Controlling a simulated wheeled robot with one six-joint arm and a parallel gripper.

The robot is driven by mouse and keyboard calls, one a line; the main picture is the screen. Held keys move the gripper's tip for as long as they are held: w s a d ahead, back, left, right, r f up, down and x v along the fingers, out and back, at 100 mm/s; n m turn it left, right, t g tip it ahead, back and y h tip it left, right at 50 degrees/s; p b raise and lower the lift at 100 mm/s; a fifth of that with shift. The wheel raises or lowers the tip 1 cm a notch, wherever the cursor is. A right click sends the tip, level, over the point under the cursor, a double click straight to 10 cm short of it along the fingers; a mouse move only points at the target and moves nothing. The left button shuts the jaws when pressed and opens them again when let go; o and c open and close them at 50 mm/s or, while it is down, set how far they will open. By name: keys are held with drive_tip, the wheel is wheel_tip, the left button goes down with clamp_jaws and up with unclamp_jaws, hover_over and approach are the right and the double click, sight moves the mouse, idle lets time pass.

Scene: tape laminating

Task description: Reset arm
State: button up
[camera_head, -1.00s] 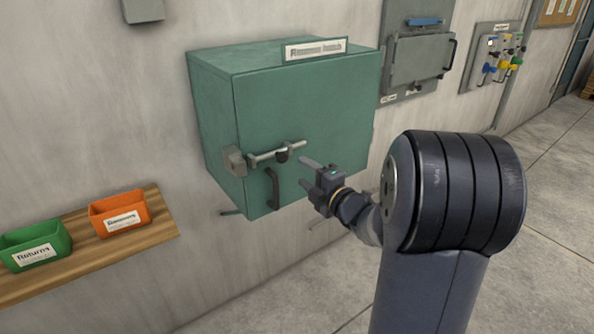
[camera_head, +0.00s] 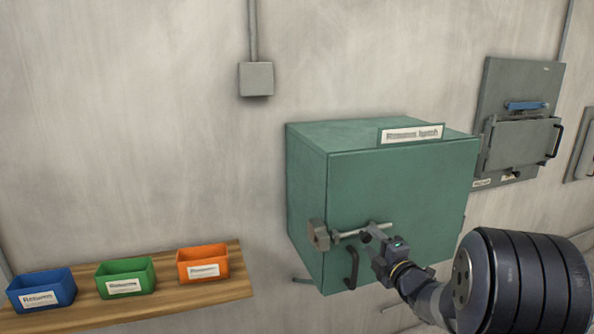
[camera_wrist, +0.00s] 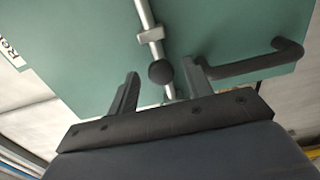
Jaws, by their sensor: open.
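My gripper (camera_head: 376,232) is open in front of the green cabinet (camera_head: 400,185), at the right part of its metal bolt (camera_head: 347,234). In the wrist view, my gripper's two fingers (camera_wrist: 160,72) stand apart, with the bolt's round dark knob (camera_wrist: 160,72) appearing between them. I cannot tell whether a finger touches the knob. The bolt rod (camera_wrist: 146,14) runs up across the green door. In the head view the gripper partly covers the bolt's right end. The door is shut.
A black door handle (camera_head: 352,270) hangs just below the bolt, close to my gripper; in the wrist view it is beside the right finger. Blue (camera_head: 42,288), green (camera_head: 125,278) and orange (camera_head: 203,265) bins stand on a wooden shelf (camera_head: 165,300) at left. A grey panel (camera_head: 520,140) is at right.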

sight(349, 236)
drive_tip(key=x, duration=0.3)
drive_tip(key=shift+a+r+p, duration=0.1)
drive_tip(key=shift+a+p, duration=0.1)
drive_tip(key=shift+p, duration=0.2)
drive_tip(key=shift+s+a+p, duration=0.2)
drive_tip(key=shift+s+a, duration=0.05)
drive_tip(key=shift+a, duration=0.35)
drive_tip(key=shift+s+a+p, duration=0.15)
drive_tip(key=shift+s+a, duration=0.15)
drive_tip(key=shift+a, duration=0.35)
drive_tip(key=shift+s+a, duration=0.25)
drive_tip(key=shift+a, duration=0.35)
